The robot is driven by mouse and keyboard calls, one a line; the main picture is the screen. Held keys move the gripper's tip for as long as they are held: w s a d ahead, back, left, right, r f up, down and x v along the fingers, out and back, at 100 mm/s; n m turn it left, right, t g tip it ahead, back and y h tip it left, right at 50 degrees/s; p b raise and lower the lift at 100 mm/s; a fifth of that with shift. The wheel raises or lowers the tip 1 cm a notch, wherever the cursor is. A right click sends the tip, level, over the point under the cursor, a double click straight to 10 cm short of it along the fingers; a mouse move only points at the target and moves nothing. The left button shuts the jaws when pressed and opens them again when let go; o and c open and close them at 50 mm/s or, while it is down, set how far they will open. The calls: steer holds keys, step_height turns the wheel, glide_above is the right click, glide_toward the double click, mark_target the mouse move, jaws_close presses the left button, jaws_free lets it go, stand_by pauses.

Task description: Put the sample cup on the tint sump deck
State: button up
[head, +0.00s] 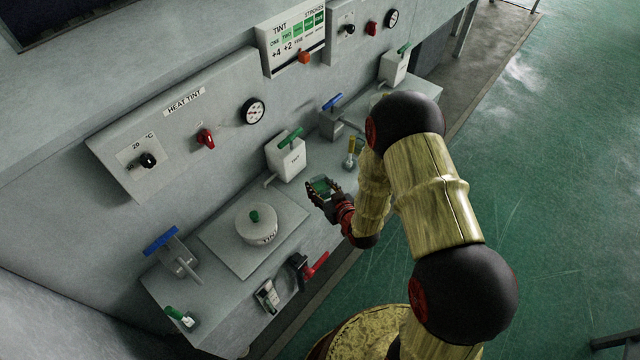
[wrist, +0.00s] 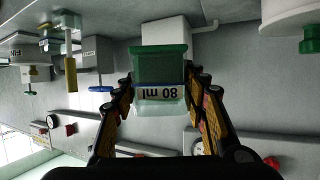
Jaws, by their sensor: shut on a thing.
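The sample cup (wrist: 160,62) is a clear green cup with a blue line and an "80 ml" label, which reads upside down in the wrist view. My gripper (wrist: 160,88) is shut on it, with one finger on each side. In the head view, the cup (head: 321,185) shows small and green in my gripper (head: 323,192), near the front edge of the grey deck (head: 213,268). The cup is beside the white TINT box, and I cannot tell its exact height over the deck. No label for the sump deck is readable.
A round lidded TINT pot (head: 258,226) stands on a square plate (head: 222,240). A white TINT box (head: 286,158) with a green handle stands behind my gripper. A blue-handled valve (head: 172,255) and a red lever (head: 316,265) stick out. A yellow-handled item (head: 350,154) is close by.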

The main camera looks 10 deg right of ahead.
mark_target(324, 181)
steer(key=w+f, duration=0.1)
steer(key=w, duration=0.1)
steer(key=w+d+f+b, duration=0.1)
steer(key=w, duration=0.1)
steer(key=w+f+b, duration=0.1)
steer(key=w, duration=0.1)
steer(key=shift+d+f, duration=0.1)
steer(key=shift+d, duration=0.1)
steer(key=w+f+b, duration=0.1)
steer(key=f, duration=0.1)
steer(key=w+d+f, duration=0.1)
steer(key=w+f, duration=0.1)
steer(key=shift+w+f+b, duration=0.25)
steer(key=shift+w+b, duration=0.05)
steer(key=shift+b, duration=0.05)
steer(key=shift+w+f, duration=0.15)
steer(key=shift+f, duration=0.05)
steer(key=shift+w+f+b, duration=0.2)
steer(key=shift+f+b, duration=0.8)
steer(key=shift+f, duration=0.65)
steer(key=shift+f, duration=0.15)
steer(key=o, duration=1.2)
steer(key=shift+c, duration=0.2)
steer(key=shift+o, duration=0.3)
